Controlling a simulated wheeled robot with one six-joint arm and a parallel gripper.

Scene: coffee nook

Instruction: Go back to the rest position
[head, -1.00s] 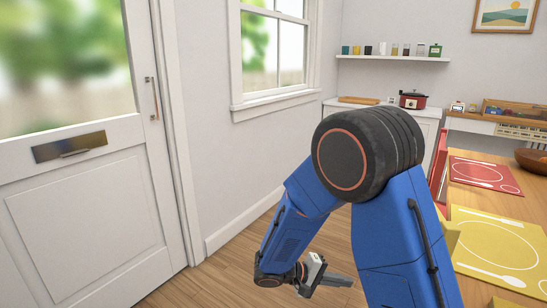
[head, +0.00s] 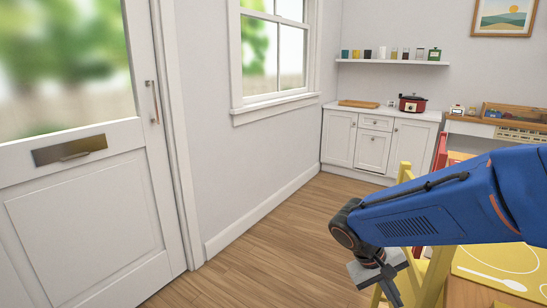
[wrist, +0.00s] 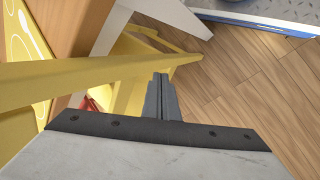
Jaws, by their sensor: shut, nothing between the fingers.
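My gripper (head: 391,287) shows in the head view at the lower right, at the end of my blue arm, pointing down. In the wrist view my gripper's fingers (wrist: 161,97) are together with nothing between them. The gripper is beside a yellow chair (head: 432,275); in the wrist view the chair (wrist: 70,78) lies beneath and to the left of the fingers. I cannot tell how close they are.
The table holds a yellow place mat (head: 500,262) at the right. A white cabinet (head: 372,142) with a red cooker (head: 412,103) stands at the back. A door (head: 85,215) is at the left. The wooden floor (head: 265,250) between is clear.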

